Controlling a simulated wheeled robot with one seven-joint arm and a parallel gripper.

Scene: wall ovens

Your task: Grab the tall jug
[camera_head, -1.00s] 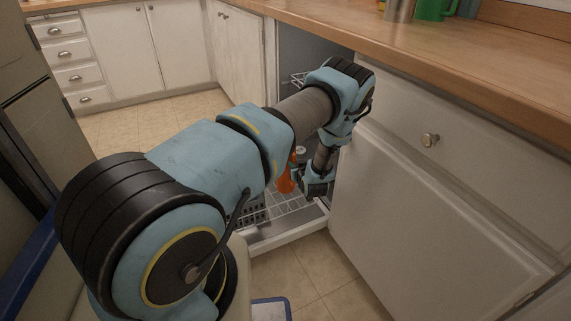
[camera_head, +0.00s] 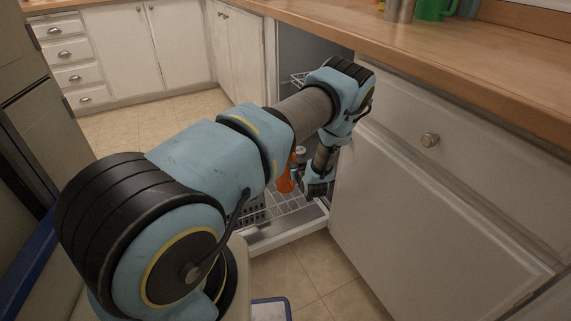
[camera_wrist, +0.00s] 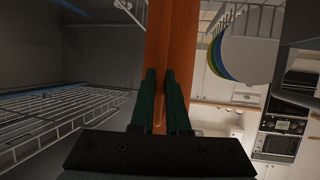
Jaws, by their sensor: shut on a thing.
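The tall jug is orange and shows in the head view (camera_head: 286,181) inside the open dishwasher, partly hidden behind my arm. In the wrist view the orange jug (camera_wrist: 172,35) runs upward through the middle of the picture, between the two dark green fingers. My gripper (camera_wrist: 161,85) is shut on the jug, one finger on each side of it. In the head view my gripper sits low in the dishwasher, just right of the jug, and its fingertips are hard to make out. The jug's ends are not both visible.
The dishwasher's wire rack (camera_head: 285,205) lies under the jug, and another rack (camera_wrist: 65,105) shows in the wrist view. Several plates (camera_wrist: 245,55) stand at the right there. The wooden counter (camera_head: 450,50) and white cabinet (camera_head: 410,190) are close to my arm.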

